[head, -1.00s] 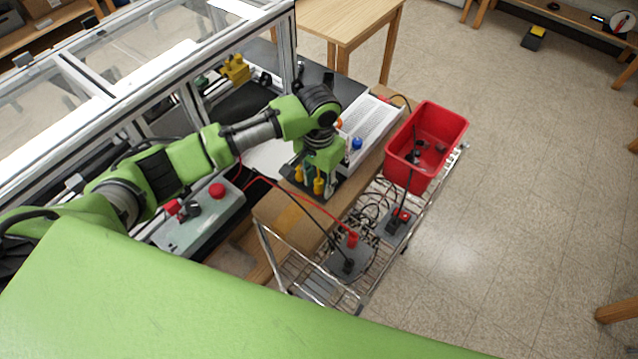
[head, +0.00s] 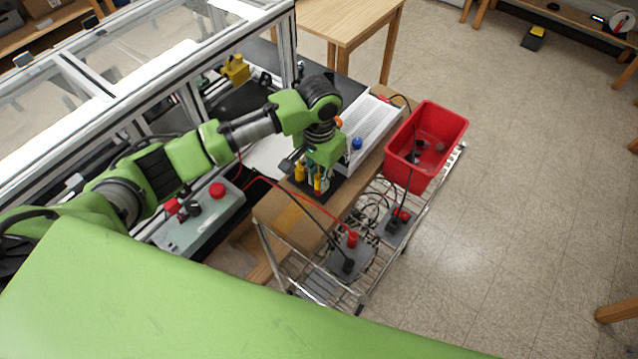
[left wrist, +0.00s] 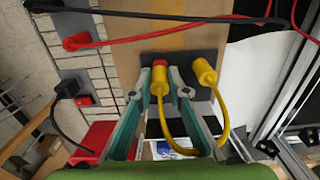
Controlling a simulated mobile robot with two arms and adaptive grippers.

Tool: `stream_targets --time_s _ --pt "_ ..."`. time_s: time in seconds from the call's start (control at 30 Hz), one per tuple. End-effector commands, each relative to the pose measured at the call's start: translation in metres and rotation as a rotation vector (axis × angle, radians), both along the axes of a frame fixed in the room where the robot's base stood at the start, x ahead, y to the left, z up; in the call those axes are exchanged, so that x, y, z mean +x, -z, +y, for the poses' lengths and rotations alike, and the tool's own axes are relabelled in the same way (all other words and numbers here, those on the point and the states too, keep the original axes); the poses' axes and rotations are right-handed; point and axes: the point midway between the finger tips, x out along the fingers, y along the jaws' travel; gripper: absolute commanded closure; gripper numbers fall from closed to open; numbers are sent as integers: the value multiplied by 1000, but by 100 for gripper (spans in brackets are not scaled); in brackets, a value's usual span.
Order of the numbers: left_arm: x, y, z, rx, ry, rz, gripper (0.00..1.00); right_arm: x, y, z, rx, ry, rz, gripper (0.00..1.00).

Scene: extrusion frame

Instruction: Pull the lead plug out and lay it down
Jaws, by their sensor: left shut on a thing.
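The yellow lead plug (left wrist: 159,84) is between the teal fingers of my left gripper (left wrist: 158,92) in the left wrist view. The fingers are shut on it, and a red part shows at its far end. A second yellow plug (left wrist: 205,72) is close beside it to the right, and the yellow lead loops between the two. Both are over a dark plate (left wrist: 185,58); I cannot tell whether the held plug still touches it. In the head view my left gripper (head: 316,185) is above the cart's end, with a yellow plug (head: 299,171) beside it. My right gripper is not in view.
A red bin (head: 428,122) stands right of the gripper, next to a white tray (head: 372,128). Black and red leads run to boxes on the wire shelf (head: 318,285) below. A grey control box with a red button (head: 217,190) is to the left.

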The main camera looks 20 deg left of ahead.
Motion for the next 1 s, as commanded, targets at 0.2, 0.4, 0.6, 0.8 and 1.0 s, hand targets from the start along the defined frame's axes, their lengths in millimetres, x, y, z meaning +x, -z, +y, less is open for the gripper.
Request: stream_targets --time_s 0.2,0.4,0.6,0.8,1.0 --pt "1 -9 0 1 -1 -1 100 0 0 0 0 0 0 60" --pt "1 -18 0 0 -1 -3 100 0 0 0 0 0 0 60" --pt "0 -25 0 1 -1 -1 100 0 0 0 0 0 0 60" --pt "0 -33 0 0 -1 -1 100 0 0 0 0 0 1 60" --pt "0 -41 0 -1 -1 -2 100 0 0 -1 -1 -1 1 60"
